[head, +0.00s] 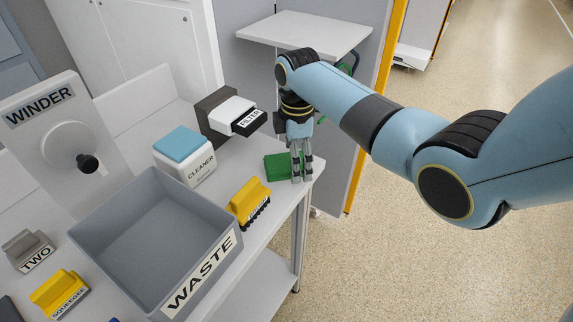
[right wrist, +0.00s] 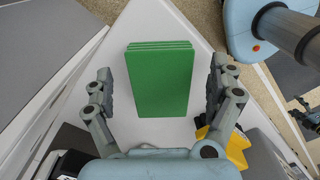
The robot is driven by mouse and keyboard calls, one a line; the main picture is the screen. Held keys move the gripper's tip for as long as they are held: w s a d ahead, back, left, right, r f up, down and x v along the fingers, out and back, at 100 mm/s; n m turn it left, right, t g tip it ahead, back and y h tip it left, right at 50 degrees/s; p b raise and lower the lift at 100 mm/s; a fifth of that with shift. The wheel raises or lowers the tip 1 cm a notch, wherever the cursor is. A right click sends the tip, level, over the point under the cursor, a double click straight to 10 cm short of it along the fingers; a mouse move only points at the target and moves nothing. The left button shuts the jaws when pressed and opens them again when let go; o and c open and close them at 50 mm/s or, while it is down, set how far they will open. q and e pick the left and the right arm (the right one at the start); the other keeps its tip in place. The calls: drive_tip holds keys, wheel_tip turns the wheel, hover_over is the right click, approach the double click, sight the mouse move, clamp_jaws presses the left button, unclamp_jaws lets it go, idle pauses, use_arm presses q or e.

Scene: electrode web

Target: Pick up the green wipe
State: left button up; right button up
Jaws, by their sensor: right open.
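The green wipe (head: 276,168) is a flat green block near the right end of the table, partly hidden behind my right gripper in the head view. In the right wrist view the green wipe (right wrist: 160,80) lies between the two fingers with a gap on each side. My right gripper (head: 301,178) points down over it. It is open and empty, and its fingers (right wrist: 162,92) do not appear to touch the wipe.
A yellow brush (head: 250,200) lies close to the wipe. The cleaner box (head: 185,160), filter unit (head: 238,114) and grey waste bin (head: 160,235) stand on the table (head: 284,210). The winder (head: 50,130) is at left. A yellow squeegee (head: 60,293) lies in front.

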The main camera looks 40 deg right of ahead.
drive_tip(key=shift+f, duration=0.35)
drive_tip(key=c, duration=1.1)
